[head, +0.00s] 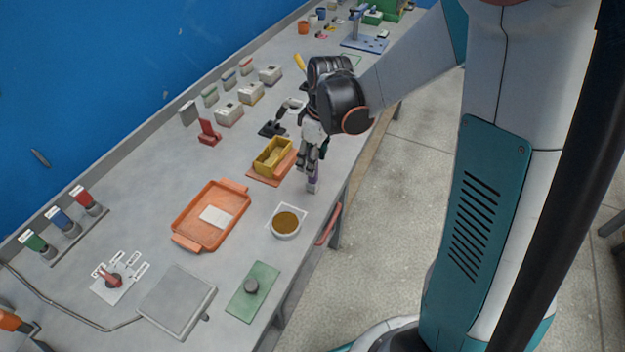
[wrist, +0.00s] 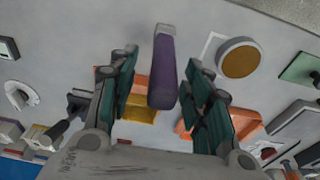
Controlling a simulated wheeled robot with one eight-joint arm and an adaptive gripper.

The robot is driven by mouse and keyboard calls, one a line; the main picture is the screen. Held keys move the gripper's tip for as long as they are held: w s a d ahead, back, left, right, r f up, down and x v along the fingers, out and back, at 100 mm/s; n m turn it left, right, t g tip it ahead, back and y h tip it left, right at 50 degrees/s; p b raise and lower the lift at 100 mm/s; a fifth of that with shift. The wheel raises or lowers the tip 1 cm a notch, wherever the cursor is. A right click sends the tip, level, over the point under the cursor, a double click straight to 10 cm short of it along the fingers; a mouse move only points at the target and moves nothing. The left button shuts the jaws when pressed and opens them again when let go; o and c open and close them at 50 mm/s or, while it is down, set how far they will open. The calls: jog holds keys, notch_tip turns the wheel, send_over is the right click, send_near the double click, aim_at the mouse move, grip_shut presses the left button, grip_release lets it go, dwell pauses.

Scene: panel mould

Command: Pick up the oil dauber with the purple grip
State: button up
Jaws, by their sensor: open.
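The oil dauber has a purple grip (wrist: 163,80), which stands between the two finger pads of my gripper (wrist: 160,68) in the wrist view. A grey end of the dauber shows above the grip there. Gaps show between the grip and the pads on both sides, so my gripper is open around it. In the head view my gripper (head: 313,160) points down near the front edge of the bench, and a bit of the purple grip (head: 313,178) shows at its fingertips. The rest of the dauber is hidden by the fingers.
A yellow box (head: 262,168) on an orange mat is just left of my gripper. A round pot of brown liquid (head: 286,224) stands nearer, with an orange tray (head: 184,238) to its left. A green plate (head: 240,306) with a grey knob lies in front.

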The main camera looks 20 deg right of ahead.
aim_at(312, 184)
jog(key=shift+w+a+f+b, duration=0.15)
jog(key=shift+f+b, duration=1)
jog(key=shift+f, duration=1.55)
jog(key=shift+r, duration=0.1)
jog(key=shift+c, duration=0.6)
grip_shut()
